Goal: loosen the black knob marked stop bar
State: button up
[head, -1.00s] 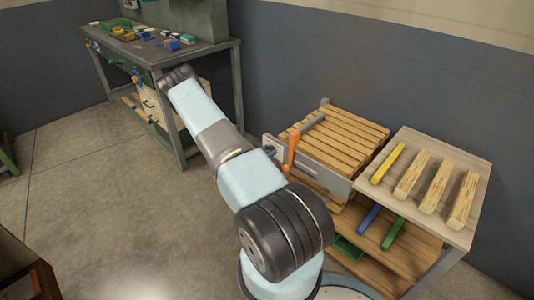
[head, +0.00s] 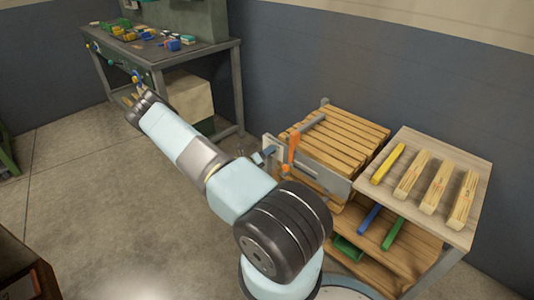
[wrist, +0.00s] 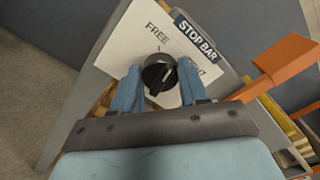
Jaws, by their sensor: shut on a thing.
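The black knob (wrist: 160,75) sits on a white plate (wrist: 125,45) in the wrist view. The plate reads "FREE" at the upper left of the knob, and a word partly hidden by a finger is at its right. A dark blue label (wrist: 195,35) reading "STOP BAR" runs along the plate's upper right edge. My gripper (wrist: 160,86) has its two blue fingers on either side of the knob and is shut on it. I cannot tell exactly where the knob points.
An orange handle (wrist: 272,70) stands close to the right of the plate; it also shows in the head view (head: 294,150), beside a slatted wooden stack (head: 345,140). A side table (head: 435,150) holds several wood pieces. A cluttered workbench (head: 165,55) stands at the back left.

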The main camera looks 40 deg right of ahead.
jog(key=n, duration=0.6)
jog(key=shift+w+f, duration=0.1)
jog(key=shift+w, duration=0.15)
jog(key=shift+a+n, duration=0.1)
jog(key=shift+n, duration=0.2)
jog(key=o, duration=0.8)
jog(key=shift+f, duration=0.1)
jog(key=shift+o, duration=1.3)
jog(key=shift+s, duration=0.1)
jog(key=s+a, duration=0.1)
jog(key=a, duration=1.2)
jog(key=shift+a, duration=0.35)
